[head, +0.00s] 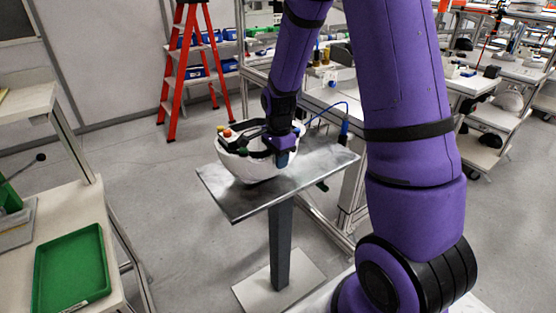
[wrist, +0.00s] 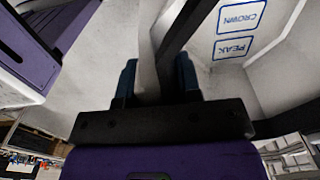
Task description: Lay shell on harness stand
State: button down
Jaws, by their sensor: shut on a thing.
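The white helmet shell (head: 248,166) sits open side up, like a bowl, at the metal plate of a pedestal stand (head: 318,168). I cannot tell whether its underside touches the plate. Dark band-like parts and small orange and green bits show at its rim. My gripper (head: 281,151) is at the shell's right rim. In the wrist view my gripper's fingers (wrist: 157,85) are closed on the shell's pale wall, with a dark strip running up from between them. The shell (wrist: 225,80) shows blue-outlined CROWN and PEAK labels there. No separate harness stand can be made out.
A green tray (head: 72,268) lies on a bench at the left. A red stepladder (head: 184,65) stands behind. Metal framing and a workbench stand close behind the plate. Bare plate shows right of the shell, and open floor lies left of the pedestal.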

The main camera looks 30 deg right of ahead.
jog(key=shift+f, duration=0.25)
jog(key=shift+f, duration=0.1)
jog(key=c, duration=0.8)
grip_release()
